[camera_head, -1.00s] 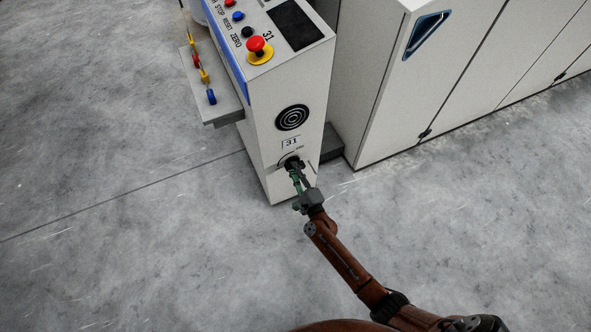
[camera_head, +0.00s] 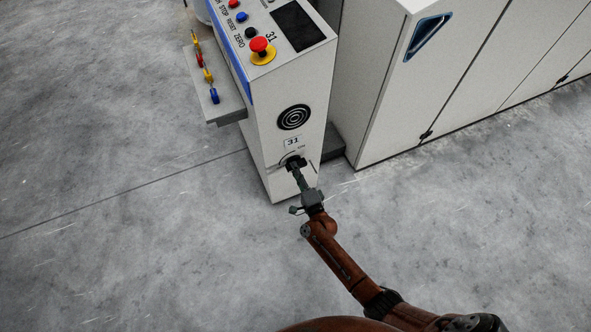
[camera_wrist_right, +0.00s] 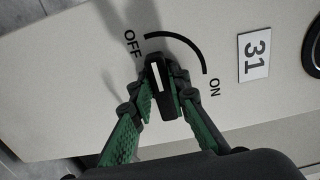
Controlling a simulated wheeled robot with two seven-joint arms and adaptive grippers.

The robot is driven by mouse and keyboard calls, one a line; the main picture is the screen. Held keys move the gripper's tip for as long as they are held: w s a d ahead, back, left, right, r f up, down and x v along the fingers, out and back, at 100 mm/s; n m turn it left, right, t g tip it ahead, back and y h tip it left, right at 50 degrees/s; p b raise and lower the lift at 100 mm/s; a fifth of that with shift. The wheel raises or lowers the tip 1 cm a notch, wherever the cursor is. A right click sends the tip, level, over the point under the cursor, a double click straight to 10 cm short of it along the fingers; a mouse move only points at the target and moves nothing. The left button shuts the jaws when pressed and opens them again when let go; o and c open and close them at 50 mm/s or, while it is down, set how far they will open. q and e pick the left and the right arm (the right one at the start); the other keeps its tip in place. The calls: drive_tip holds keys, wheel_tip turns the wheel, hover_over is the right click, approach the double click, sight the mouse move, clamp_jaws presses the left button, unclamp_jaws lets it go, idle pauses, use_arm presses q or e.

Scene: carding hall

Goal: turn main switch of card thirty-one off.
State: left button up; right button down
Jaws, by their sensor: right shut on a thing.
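The main switch (camera_wrist_right: 158,78) is a black knob with a white pointer line on the white front panel. In the right wrist view its white line points at the OFF end of the printed arc, away from ON. In the head view the switch (camera_head: 293,162) sits low on the panel, below the 31 plate (camera_head: 292,142), and is partly covered. My right gripper (camera_head: 297,172) is at the switch. In the wrist view the green-padded fingers of that gripper (camera_wrist_right: 165,88) are shut on the knob from both sides. My left gripper is not in view.
A red emergency button (camera_head: 259,45) on a yellow base and several small buttons are on the top panel. A side shelf (camera_head: 222,103) juts left. A large cabinet (camera_head: 376,110) stands right. The floor is clear.

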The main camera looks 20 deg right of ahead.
drive_tip(key=shift+f, duration=0.1)
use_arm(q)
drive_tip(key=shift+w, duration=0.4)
use_arm(e)
drive_tip(key=c, duration=1.8)
unclamp_jaws()
drive_tip(key=shift+c, duration=0.2)
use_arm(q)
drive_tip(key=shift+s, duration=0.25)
use_arm(e)
drive_tip(key=s, duration=1.2)
drive_tip(key=shift+d, duration=0.2)
